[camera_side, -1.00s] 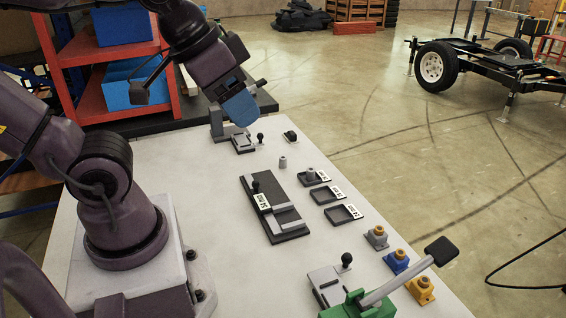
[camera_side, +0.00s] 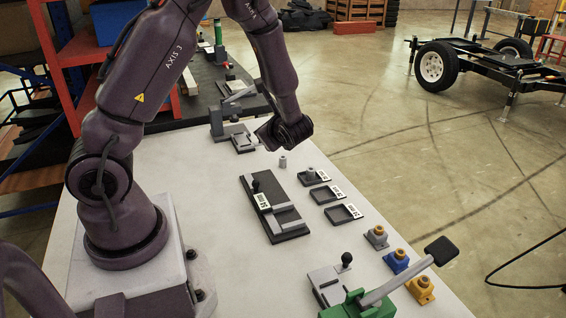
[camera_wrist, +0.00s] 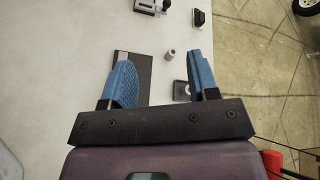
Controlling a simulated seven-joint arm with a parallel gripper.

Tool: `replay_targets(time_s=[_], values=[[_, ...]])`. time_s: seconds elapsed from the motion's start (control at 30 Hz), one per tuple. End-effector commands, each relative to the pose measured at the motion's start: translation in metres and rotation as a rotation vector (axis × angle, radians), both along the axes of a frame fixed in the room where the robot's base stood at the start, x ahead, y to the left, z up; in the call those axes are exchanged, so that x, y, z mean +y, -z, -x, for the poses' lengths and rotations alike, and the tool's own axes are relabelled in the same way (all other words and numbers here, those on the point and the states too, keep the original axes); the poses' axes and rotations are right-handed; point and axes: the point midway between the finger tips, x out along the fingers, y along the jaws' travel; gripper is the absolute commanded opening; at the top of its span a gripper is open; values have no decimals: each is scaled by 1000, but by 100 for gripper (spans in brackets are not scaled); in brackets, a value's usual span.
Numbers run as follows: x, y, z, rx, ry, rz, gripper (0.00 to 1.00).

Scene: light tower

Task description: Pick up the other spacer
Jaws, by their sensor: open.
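A small grey spacer (camera_side: 283,162) stands alone on the white table, beyond the dark fixture plate. It also shows in the wrist view (camera_wrist: 169,56), between and a little ahead of my fingertips. A second grey spacer (camera_side: 310,173) sits in the farthest labelled tray (camera_side: 323,179); in the wrist view that tray (camera_wrist: 181,91) is beside my right finger. My gripper (camera_wrist: 159,75) is open and empty, with blue fingers spread wide above the table. In the side view my wrist hides the fingers.
The dark fixture plate (camera_side: 292,234) with grey bars lies mid-table. Two empty-looking trays (camera_side: 343,214) are beside it. Grey, blue and yellow blocks (camera_side: 397,261) and a green lever clamp (camera_side: 358,304) stand at the near right. Another clamp fixture (camera_side: 243,142) is at the far end.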

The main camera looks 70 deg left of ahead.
Motion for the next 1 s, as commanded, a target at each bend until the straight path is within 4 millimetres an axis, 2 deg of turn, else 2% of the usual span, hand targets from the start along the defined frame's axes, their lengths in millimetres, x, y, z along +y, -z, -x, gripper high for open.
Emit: replay_targets(time_s=[0.03,0.2,0.33,0.53,0.8,1.0], values=[[6,21,-6,83,73,-40,55],[15,80,-22,295,324,-132,55],[16,112,-26,393,454,-159,55],[23,132,-30,440,519,-168,55],[65,150,-47,439,518,-168,55],[81,157,-54,438,519,-167,55]])
